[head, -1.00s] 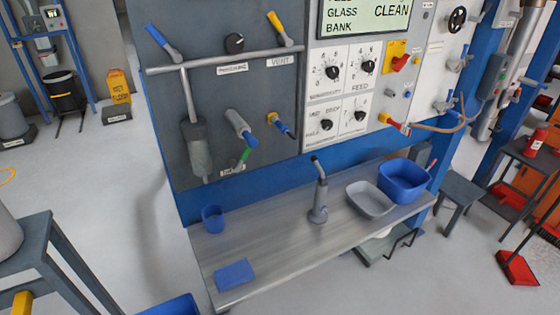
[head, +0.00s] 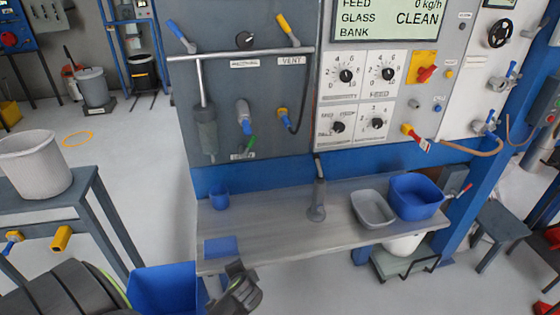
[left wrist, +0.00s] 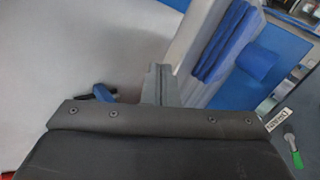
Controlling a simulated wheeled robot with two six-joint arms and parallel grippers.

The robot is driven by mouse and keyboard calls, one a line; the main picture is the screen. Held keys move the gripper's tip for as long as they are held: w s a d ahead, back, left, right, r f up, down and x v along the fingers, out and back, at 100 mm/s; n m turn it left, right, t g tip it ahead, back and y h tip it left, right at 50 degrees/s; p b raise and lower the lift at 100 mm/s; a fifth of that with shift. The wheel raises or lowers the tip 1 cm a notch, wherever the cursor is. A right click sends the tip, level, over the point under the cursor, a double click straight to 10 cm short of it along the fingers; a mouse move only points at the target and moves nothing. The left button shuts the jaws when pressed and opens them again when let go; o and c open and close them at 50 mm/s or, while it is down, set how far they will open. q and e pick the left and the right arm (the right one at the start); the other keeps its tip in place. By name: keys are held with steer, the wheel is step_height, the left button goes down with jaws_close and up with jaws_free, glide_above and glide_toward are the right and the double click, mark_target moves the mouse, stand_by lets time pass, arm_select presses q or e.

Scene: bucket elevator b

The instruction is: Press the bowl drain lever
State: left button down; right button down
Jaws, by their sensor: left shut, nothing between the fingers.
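The small green-handled lever (head: 250,145) sits low on the grey panel, beside a white label (head: 243,156) that is too small to read in full in the head view. In the left wrist view, the green handle (left wrist: 298,160) is at the lower right edge, hanging below a label (left wrist: 278,120) that seems to read DRAIN. My left gripper (head: 240,285) is at the bottom of the head view, in front of the shelf's front edge and well below the lever. Its fingers (left wrist: 160,85) are shut and empty, apart from the lever. My right gripper is not in view.
A blue bin (head: 165,288) stands below left. A table with a pail (head: 38,163) is at left.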

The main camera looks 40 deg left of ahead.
arm_select(q)
steer(key=w+a+r+m+t+y, duration=0.1)
steer(key=w+r+y, duration=0.15)
steer(key=r, duration=0.35)
steer(key=w+a+r+t+y, duration=0.1)
steer(key=w+a+r, duration=0.1)
steer(key=w+r, duration=0.25)
steer(key=w+r+m+t+y, duration=0.3)
steer(key=w+r+m, duration=0.5)
steer(key=w, duration=0.8)
step_height(320, 180, up, 3)
steer(key=shift+f+m+t+y, duration=0.15)
steer(key=shift+m+t+y, duration=0.25)
steer(key=shift+t, duration=0.2)
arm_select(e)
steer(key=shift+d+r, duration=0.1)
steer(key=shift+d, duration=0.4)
arm_select(q)
steer(key=shift+d, duration=0.1)
